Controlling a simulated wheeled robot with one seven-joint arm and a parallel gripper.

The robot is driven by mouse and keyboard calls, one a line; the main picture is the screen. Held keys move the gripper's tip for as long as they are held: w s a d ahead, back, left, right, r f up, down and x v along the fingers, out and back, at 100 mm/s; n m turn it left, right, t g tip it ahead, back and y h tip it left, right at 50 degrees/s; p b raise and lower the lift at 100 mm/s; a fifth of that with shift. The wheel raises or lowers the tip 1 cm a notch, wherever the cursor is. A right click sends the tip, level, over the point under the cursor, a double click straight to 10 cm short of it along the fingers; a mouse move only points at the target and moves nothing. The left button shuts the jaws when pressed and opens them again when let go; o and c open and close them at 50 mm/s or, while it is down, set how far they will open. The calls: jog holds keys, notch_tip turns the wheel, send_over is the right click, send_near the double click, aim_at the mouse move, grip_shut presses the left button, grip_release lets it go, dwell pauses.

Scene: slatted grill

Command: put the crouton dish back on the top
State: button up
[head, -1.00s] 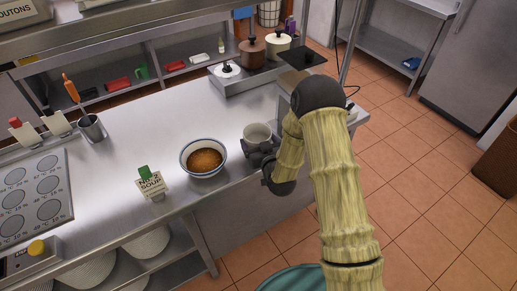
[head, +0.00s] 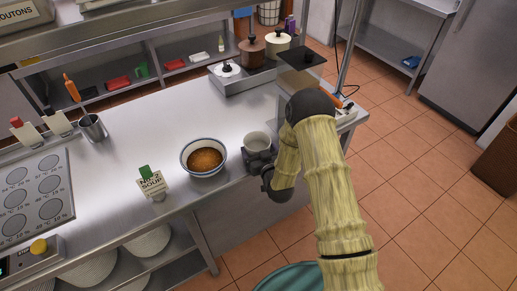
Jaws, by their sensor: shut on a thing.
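A small pale dish (head: 257,141), which I take to be the crouton dish, is in my gripper (head: 258,157) at the right part of the steel counter. My gripper is shut on it from the near side; the fingertips are partly hidden. I cannot tell whether the dish touches the counter, and its inside is hard to make out. The top shelf (head: 150,35) runs above the counter at the upper left. A container labelled "CROUTONS" (head: 30,15) stands on it, cut off by the frame edge.
A blue-rimmed bowl of brown soup (head: 204,158) stands just left of my gripper. A soup sign (head: 153,184) is nearer the front edge. Lidded pots (head: 252,52) stand at the back right. The counter's middle (head: 150,115) is clear.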

jog(key=shift+f, duration=0.2)
jog(key=o, duration=1)
jog(key=shift+c, duration=0.2)
jog(key=shift+r, duration=0.1)
jog(key=shift+r, duration=0.15)
jog(key=shift+s+d, duration=0.1)
jog(key=shift+s, duration=0.1)
jog(key=b+v, duration=0.3)
jog(key=v, duration=0.8)
jog(key=shift+s, duration=0.3)
jog(key=shift+d, duration=0.1)
